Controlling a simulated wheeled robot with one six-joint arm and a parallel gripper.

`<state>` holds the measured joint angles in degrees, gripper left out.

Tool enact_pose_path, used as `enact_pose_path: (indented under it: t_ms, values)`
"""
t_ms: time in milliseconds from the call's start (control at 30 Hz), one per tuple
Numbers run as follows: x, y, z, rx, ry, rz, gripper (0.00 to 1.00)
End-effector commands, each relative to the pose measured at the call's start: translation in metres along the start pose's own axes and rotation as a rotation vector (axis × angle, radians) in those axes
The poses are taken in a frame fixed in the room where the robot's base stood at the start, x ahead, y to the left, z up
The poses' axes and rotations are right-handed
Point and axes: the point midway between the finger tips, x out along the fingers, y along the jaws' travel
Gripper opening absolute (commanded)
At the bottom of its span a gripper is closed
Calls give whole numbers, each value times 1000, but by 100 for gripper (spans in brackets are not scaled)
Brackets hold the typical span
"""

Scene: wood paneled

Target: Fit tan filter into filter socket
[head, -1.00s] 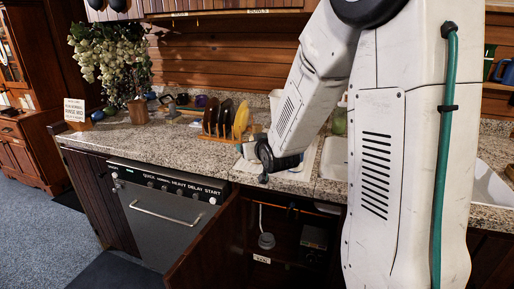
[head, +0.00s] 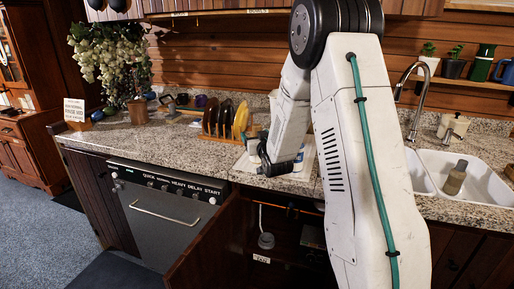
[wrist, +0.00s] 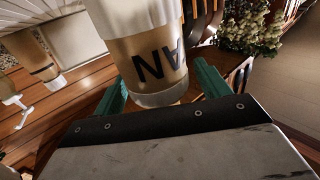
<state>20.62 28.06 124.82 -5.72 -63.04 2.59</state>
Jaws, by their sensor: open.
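The tan filter (wrist: 150,50) fills the top middle of the wrist view. It is a tan cylinder with a white end, a clear rim and dark letters, of which "AN" shows. My gripper (wrist: 158,88) is open, with one green finger on each side of the filter. I cannot tell whether either finger touches it. A grey cup-like fitting on a pipe (head: 266,240), perhaps the filter socket, hangs inside the open cabinet under the sink. A small white label (head: 262,259) is below it.
The open cabinet door (head: 205,255) stands beside the dishwasher (head: 165,210). A plate rack (head: 228,122) stands on the counter (head: 180,140). A double sink (head: 480,185) with a bottle (head: 456,177) is at the right. Another tan cylinder (wrist: 38,58) shows in the wrist view.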

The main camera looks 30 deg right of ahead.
Motion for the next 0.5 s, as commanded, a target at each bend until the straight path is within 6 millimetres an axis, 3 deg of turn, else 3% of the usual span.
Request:
enact_pose_path:
  t_ms: [267,433,467,500]
  values:
    - [4,0,0,0,-1,0,75]
    - [4,0,0,0,-1,0,28]
    - [4,0,0,0,-1,0,20]
    - [4,0,0,0,-1,0,20]
